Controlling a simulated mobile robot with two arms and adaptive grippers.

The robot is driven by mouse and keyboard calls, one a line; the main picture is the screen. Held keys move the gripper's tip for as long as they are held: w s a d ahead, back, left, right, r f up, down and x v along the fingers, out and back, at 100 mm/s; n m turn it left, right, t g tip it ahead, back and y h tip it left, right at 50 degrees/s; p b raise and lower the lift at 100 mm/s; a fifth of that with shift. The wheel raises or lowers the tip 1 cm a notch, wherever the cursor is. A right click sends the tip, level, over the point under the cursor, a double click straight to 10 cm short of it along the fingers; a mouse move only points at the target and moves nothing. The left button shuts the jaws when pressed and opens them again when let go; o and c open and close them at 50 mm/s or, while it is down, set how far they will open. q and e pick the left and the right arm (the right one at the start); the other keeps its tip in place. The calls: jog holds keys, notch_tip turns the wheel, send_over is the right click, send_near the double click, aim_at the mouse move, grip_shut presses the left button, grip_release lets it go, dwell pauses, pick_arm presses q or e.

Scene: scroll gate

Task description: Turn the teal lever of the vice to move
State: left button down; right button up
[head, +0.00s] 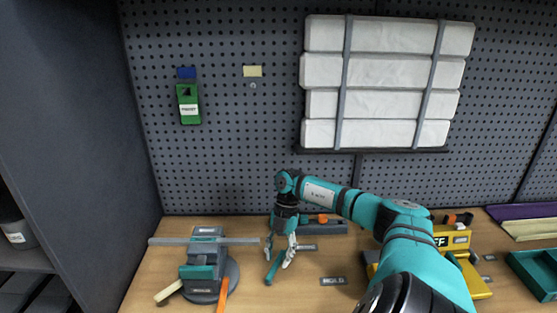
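The grey and teal vice (205,262) stands on a round grey base at the left of the bench. A cream handle (169,291) and an orange handle (223,295) stick out toward its front. A short teal bar (273,270), perhaps the teal lever, shows to the right of the vice; its link to the vice cannot be made out. My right gripper (280,257) points down at this bar, fingers apart on either side of its upper end. I cannot tell whether they touch it. My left gripper is not in view.
A long grey bar (165,240) crosses the vice's top. Small labels (333,281) lie on the wooden bench (300,298). Yellow equipment (475,285) and a green tray (535,270) stand at the right. A pegboard (220,150) closes the back.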

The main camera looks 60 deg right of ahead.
jog(key=v, duration=1.2)
